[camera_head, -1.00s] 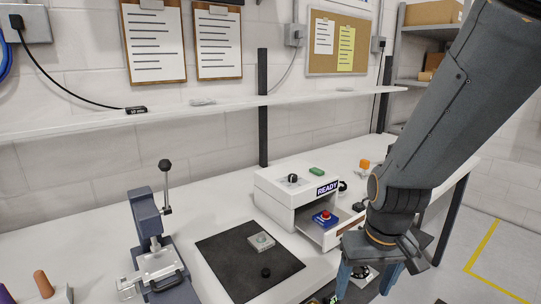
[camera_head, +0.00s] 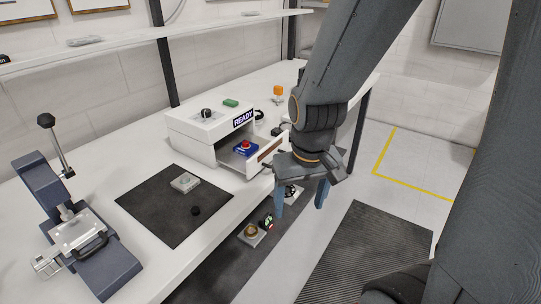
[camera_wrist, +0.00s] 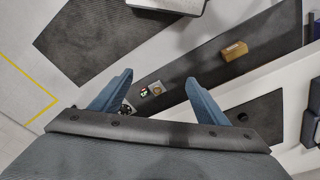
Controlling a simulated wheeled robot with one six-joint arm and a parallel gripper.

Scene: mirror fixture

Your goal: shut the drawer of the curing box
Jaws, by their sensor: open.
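The white curing box (camera_head: 192,133) with a READY label stands on the bench, in the middle of the head view. Its drawer (camera_head: 262,160) is pulled out towards the right front. A blue piece with a red button (camera_head: 245,148) sits in the drawer. My gripper (camera_head: 300,203) is open and empty, pointing down just right of and in front of the drawer, past the bench edge. It seems apart from the drawer, whose far end is partly hidden by my wrist. In the wrist view my open fingers (camera_wrist: 159,78) hang over the floor; I cannot make out the drawer there.
A black mat (camera_head: 160,215) with a small grey block lies left of the box. A lever press (camera_head: 75,240) stands further left. Below the bench edge are small parts (camera_head: 252,234). Open floor with a dark mat (camera_head: 375,255) lies to the right.

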